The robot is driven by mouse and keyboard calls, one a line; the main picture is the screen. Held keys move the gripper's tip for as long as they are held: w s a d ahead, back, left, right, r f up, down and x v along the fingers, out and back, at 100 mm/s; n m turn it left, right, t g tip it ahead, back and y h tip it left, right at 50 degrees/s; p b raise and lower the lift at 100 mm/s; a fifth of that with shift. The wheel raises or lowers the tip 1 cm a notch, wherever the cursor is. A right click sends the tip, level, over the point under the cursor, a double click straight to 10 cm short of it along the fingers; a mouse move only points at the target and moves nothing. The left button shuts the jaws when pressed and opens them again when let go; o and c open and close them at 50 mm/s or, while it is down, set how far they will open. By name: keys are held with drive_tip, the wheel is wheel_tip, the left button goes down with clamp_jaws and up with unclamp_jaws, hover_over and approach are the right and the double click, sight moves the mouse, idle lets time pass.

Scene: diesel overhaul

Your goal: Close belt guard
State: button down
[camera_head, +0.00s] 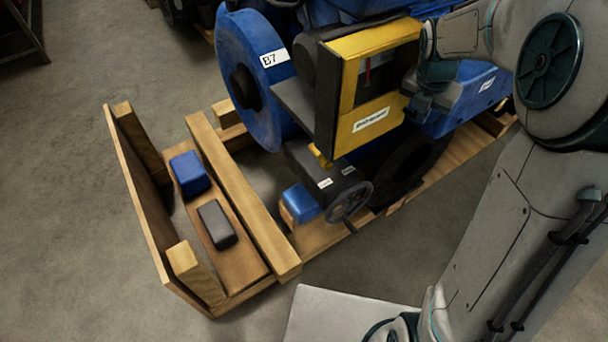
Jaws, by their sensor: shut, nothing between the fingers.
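The belt guard appears to be the yellow-framed panel (352,128) on the side of the blue engine. It has a window with something red behind it and a white label too small to read. Its dark side faces left, and I cannot tell how far it stands open. My gripper (417,103) is at the panel's right edge, shut and holding nothing. Its fingertips are small and dark here, and I cannot tell whether they touch the panel. My wrist hides part of the engine behind it.
A blue wheel (247,65) marked B7 is left of the panel. A handwheel (349,202) sits below it. The engine stands on a wooden pallet frame (243,197), with a blue block (189,173) and a grey block (217,224) on it.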

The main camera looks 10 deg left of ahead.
drive_tip(key=s+d+r+b, duration=0.1)
drive_tip(key=s+r+b, duration=0.1)
drive_tip(key=s+r, duration=0.65)
drive_tip(key=s+f+m, duration=0.2)
drive_tip(key=s+m, duration=0.6)
drive_tip(key=m, duration=0.7)
drive_tip(key=s+f+m+t+y, duration=0.1)
drive_tip(key=s+f+m, duration=0.2)
drive_tip(key=s+m, duration=0.6)
drive_tip(key=shift+s+d+m, duration=0.2)
drive_tip(key=shift+d+m, duration=0.25)
drive_tip(key=shift+m, duration=3.05)
drive_tip(key=shift+f, duration=0.1)
